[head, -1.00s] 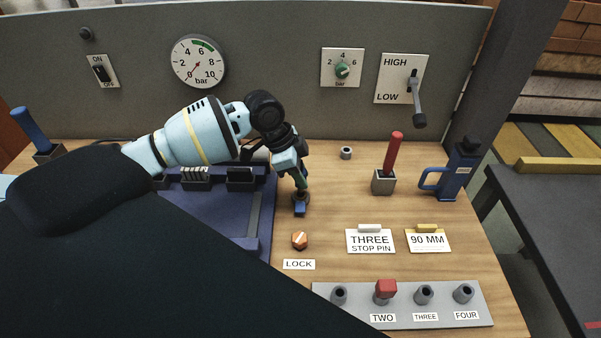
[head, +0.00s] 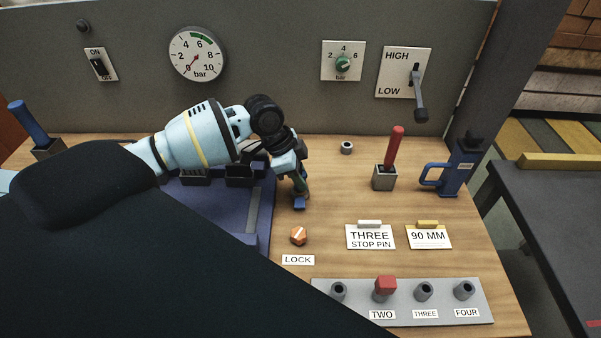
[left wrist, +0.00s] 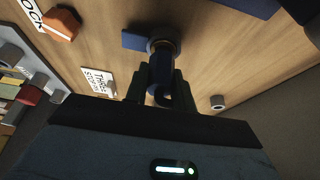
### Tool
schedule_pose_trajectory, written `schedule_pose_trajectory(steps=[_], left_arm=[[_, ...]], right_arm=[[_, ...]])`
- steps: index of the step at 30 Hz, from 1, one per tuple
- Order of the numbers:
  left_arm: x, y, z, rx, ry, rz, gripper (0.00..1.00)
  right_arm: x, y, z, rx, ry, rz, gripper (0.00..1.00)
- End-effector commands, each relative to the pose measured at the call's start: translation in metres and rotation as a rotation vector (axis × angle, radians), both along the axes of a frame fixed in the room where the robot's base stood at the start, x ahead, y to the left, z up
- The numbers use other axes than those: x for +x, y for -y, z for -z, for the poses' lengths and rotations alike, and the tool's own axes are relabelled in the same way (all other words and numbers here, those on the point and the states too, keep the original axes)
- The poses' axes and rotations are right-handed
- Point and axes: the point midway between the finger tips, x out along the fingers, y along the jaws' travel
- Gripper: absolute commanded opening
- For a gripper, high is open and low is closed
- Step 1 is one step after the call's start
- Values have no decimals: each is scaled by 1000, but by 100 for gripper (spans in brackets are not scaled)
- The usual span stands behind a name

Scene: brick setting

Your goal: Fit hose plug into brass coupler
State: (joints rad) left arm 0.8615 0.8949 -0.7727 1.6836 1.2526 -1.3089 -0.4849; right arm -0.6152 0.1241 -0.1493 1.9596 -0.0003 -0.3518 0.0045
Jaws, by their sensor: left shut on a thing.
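My left gripper (head: 301,188) points down over the wooden bench. In the left wrist view its fingers (left wrist: 162,88) are shut on the dark blue hose plug (left wrist: 161,70). The brass coupler shows as a dull brass ring (left wrist: 162,46) around the far end of the plug, with a flat blue tab (left wrist: 134,40) beside it. In the head view the blue tab (head: 299,203) shows just below the fingertips; the gripper mostly covers the coupler. The plug's end is at the coupler's mouth, but I cannot tell how deep it sits. My right gripper is out of view.
An orange LOCK knob (head: 298,236) is in front of the coupler. A blue tray (head: 256,205) lies left. A small grey ring (head: 346,147), a red lever (head: 394,150) and a blue-handled device (head: 461,172) stand right. A grey socket strip (head: 404,300) is in front.

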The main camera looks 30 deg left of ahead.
Motion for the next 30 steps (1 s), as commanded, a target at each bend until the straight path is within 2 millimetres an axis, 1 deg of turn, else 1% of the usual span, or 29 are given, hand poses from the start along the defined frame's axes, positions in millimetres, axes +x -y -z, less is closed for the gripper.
schedule_pose_trajectory(steps=[11,12,17,18,23,27,30], left_arm=[[0,0,10,-1,-1,-1,2],[0,0,10,0,0,0,28],[0,0,10,0,0,0,48],[0,0,10,0,0,0,50],[0,0,10,0,0,0,50],[0,0,10,1,-1,0,67],[0,0,10,1,-1,0,68]], right_arm=[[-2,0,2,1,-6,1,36],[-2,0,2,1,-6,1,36],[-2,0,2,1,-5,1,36],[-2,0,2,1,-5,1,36],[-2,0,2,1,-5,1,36],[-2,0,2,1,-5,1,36],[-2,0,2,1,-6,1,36]])
